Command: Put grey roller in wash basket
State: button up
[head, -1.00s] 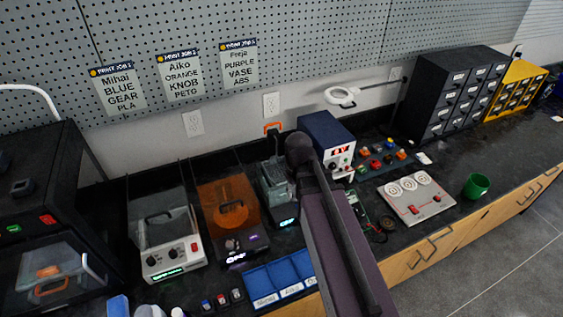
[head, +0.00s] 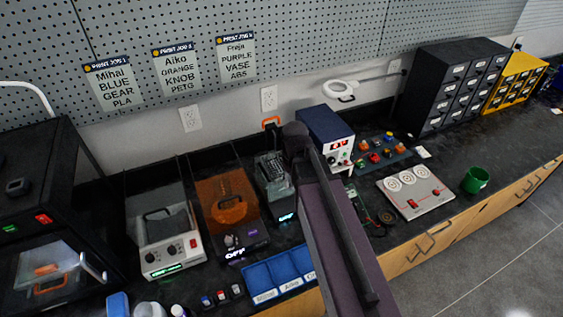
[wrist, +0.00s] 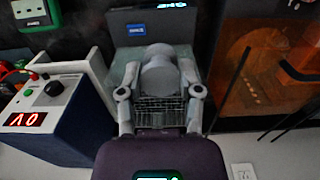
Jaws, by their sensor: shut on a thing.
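In the wrist view, my gripper (wrist: 159,72) is shut on the grey roller (wrist: 160,78), with one finger on each side of it. A wire mesh wash basket (wrist: 159,108) shows right by the roller, in front of a dark machine with a blue label (wrist: 137,30). I cannot tell whether the roller is inside the basket or just above it. In the head view, the wash machine (head: 272,172) stands between the orange-lidded machine and the blue power box. My arm hides part of it, and the roller is not clear there.
The orange-lidded machine (head: 228,202) stands close on the left and the blue power box (head: 325,128) close on the right. Blue bins (head: 258,277) lie at the front edge. A white board (head: 410,190) and green cup (head: 475,180) are further right.

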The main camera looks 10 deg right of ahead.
jog(key=b, duration=0.1)
send_over(280, 167)
jog(key=s, duration=0.1)
jog(key=shift+s+d+f, duration=0.15)
jog(key=shift+f, duration=0.4)
jog(key=shift+w, duration=0.4)
jog(key=shift+w+f+b, duration=0.3)
jog(key=shift+f+b, duration=0.35)
jog(key=shift+b, duration=0.05)
jog(key=shift+f+b, duration=1.2)
jog(key=shift+f, duration=0.2)
jog(key=o, duration=0.8)
jog(key=shift+o, duration=0.2)
jog(key=shift+r, duration=0.2)
